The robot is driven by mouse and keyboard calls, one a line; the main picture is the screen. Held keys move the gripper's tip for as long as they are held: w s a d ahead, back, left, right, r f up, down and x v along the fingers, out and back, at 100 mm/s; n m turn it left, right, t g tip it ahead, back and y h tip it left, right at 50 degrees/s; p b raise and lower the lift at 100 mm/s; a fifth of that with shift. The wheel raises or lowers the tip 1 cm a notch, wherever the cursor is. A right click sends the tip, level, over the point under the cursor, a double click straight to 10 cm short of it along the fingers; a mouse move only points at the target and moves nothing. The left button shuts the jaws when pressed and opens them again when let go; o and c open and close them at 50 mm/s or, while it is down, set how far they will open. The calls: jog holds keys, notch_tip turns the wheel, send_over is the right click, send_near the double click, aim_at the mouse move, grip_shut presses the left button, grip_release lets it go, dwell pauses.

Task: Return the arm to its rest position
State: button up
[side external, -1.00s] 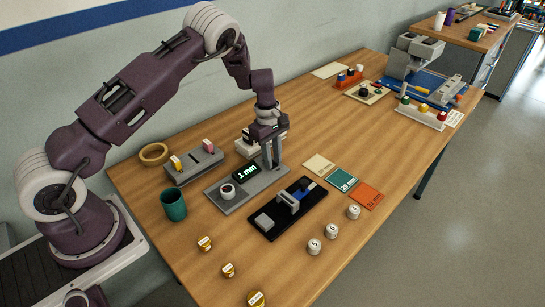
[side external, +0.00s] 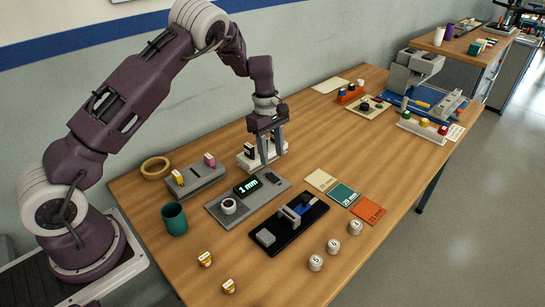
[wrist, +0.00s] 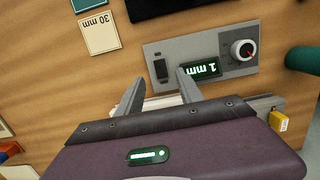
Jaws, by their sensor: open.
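My gripper (side external: 272,160) hangs from my arm over the middle-left of the table, fingers pointing down, apart and empty. In the wrist view the fingers (wrist: 160,78) are spread with nothing between them. Close to them is the grey display unit (side external: 218,209), with a green "1 mm" readout (wrist: 203,70), a white dial (wrist: 242,50) and a small dark switch (wrist: 160,70). The fingers appear above this unit and the white block (side external: 246,166) behind it; the exact height is unclear.
A teal cup (side external: 174,218), a grey stand (side external: 196,180) with two tagged pieces and a wooden ring (side external: 155,168) stand left. A black fixture (side external: 290,223), coloured cards (side external: 343,194) and white weights (side external: 333,246) lie in front. A large grey machine (side external: 414,72) stands far right.

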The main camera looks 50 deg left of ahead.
jog(key=s+d+r+m+t, duration=0.1)
jog(key=s+d+r+m, duration=0.25)
jog(key=r, duration=0.35)
jog(key=s+d+r+m+t, duration=0.1)
jog(key=s+d+r+m, duration=0.1)
jog(key=s+r, duration=0.45)
jog(key=s+d+r+m, duration=0.2)
jog(key=s+r+m, duration=0.1)
jog(key=r, duration=0.6)
jog(key=s+d+r+m+t, duration=0.1)
jog(key=s+m, duration=0.3)
jog(key=s, duration=0.6)
jog(key=s+d+r+m+t+y, duration=0.1)
jog(key=s+m, duration=0.4)
jog(key=s, duration=0.5)
jog(key=shift+s+t+y, duration=0.3)
jog(key=shift+t, duration=0.5)
